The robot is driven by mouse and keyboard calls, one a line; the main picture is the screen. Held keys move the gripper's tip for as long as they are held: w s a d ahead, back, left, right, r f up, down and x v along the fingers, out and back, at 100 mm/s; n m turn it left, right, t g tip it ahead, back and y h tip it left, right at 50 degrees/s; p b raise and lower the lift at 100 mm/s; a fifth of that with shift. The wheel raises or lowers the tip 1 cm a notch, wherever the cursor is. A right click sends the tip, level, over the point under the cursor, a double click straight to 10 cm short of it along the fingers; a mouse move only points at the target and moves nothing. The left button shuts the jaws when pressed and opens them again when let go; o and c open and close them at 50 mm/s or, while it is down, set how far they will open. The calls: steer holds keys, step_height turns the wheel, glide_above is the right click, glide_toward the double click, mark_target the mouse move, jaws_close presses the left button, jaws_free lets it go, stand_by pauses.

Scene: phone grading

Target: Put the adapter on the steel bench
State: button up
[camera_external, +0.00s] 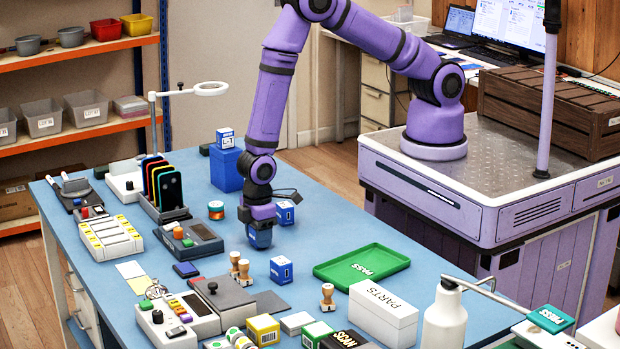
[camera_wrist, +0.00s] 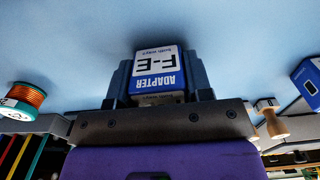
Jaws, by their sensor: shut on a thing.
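My gripper (camera_external: 260,238) is low over the blue-topped bench (camera_external: 335,222), pointing down. It is shut on the adapter (camera_wrist: 158,75), a blue and white block marked ADAPTER F-E, which sits between the two fingers in the wrist view. In the external view the fingers mostly hide the adapter. I cannot tell whether its underside touches the bench.
Similar blue-and-white boxes stand close by, one behind (camera_external: 285,212) and one in front (camera_external: 281,270). A copper-coloured spool (camera_external: 216,210), wooden stamps (camera_external: 240,268) and a tester (camera_external: 190,240) are to the left and front.

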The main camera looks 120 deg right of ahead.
steer(key=o, duration=0.9)
steer(key=shift+f, duration=0.1)
step_height(320, 180, up, 12)
steer(key=shift+r, duration=0.2)
steer(key=s+r+t, duration=0.1)
steer(key=s+r, duration=0.5)
steer(key=r, duration=0.7)
steer(key=s+r+t, duration=0.2)
steer(key=s+r, duration=0.3)
steer(key=r, duration=0.8)
steer(key=s+r, duration=0.3)
steer(key=s, duration=0.4)
steer(key=s+r+t, duration=0.1)
steer(key=s+r, duration=0.3)
steer(key=s, duration=0.4)
steer(key=s+a+r+t, duration=0.1)
steer(key=s+r, duration=0.2)
steer(key=s, duration=0.4)
steer(key=shift+s+r, duration=0.2)
steer(key=shift+r, duration=0.05)
steer(key=shift+s, duration=0.35)
steer(key=shift+c, duration=0.3)
